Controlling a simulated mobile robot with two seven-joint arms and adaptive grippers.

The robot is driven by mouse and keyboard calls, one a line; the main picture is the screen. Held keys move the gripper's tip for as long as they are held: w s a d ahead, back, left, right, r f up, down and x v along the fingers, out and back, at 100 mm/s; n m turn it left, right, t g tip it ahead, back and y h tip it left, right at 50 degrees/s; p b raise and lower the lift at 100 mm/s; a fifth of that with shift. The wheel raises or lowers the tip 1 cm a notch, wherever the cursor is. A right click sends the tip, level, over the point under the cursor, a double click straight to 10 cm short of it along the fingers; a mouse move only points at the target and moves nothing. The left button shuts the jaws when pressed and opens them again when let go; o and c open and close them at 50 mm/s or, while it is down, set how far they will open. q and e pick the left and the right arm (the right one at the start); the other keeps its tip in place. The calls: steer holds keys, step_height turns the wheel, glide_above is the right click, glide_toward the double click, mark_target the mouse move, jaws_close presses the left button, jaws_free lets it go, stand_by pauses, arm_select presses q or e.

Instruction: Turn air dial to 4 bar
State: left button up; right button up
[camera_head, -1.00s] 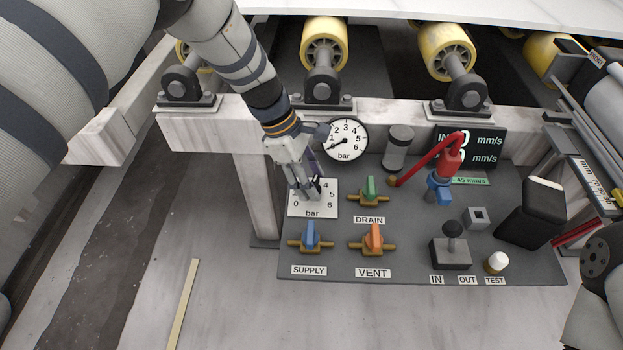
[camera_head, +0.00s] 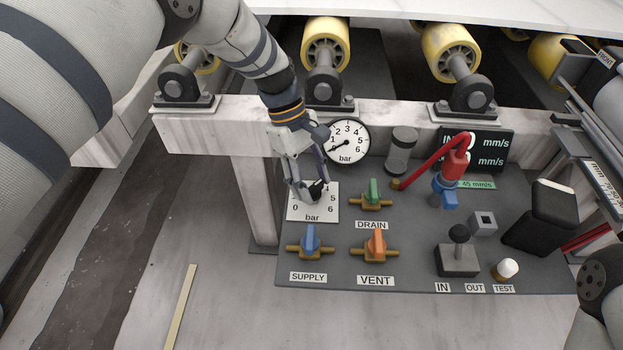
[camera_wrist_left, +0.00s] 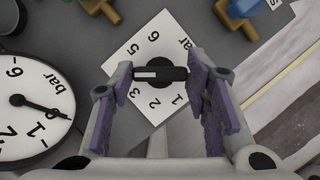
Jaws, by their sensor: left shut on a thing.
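The air dial is a white square plate (camera_head: 299,214) marked 0 to 6 bar, with a black knob (camera_wrist_left: 160,73) in its middle. In the left wrist view, the knob's white mark points left, between 5 and 3; the figure there is hidden by a finger. My left gripper (camera_head: 314,190) comes down over the dial and is shut on the knob, one finger at each end. The finger pair also shows in the left wrist view (camera_wrist_left: 161,84). A round gauge (camera_head: 347,141) behind has its needle near the low end, below about 1. My right gripper is out of view.
Green drain (camera_head: 374,190), blue supply (camera_head: 311,238) and orange vent (camera_head: 376,244) valves sit close by on the grey panel. A red lever (camera_head: 456,162) partly covers a display (camera_head: 492,151). A black lever box (camera_head: 458,259) stands at right.

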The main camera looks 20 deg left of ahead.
arm_select(q)
steer(key=o, duration=1.2)
steer(key=shift+c, duration=0.2)
steer(key=v, duration=1.2)
